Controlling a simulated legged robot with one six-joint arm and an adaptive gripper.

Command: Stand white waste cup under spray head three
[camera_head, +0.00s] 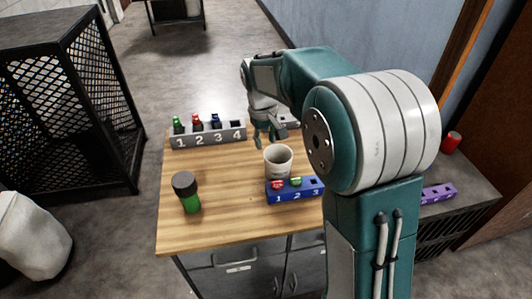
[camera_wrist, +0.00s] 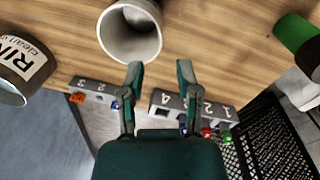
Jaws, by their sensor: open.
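A white cup (camera_head: 278,161) stands upright on the wooden table, just behind a blue numbered block. It also shows in the wrist view (camera_wrist: 130,38), its open mouth beyond my fingertips; I cannot tell if it is the waste cup. My gripper (camera_head: 269,138) is open and empty, close behind the cup in the head view; its two fingers also show in the wrist view (camera_wrist: 160,73). A second cup (camera_wrist: 22,66) with a partly cut-off label, "RIN", stands left in the wrist view. I cannot identify spray head three; the slot marked 3 on the blue block (camera_head: 295,190) looks empty.
A grey block (camera_head: 208,136) numbered 1 to 4 stands at the back left; its slot 4 looks empty. Another grey block (camera_wrist: 97,90) shows in the wrist view. A green bottle (camera_head: 190,203) stands front left. My arm hides the table's right side.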

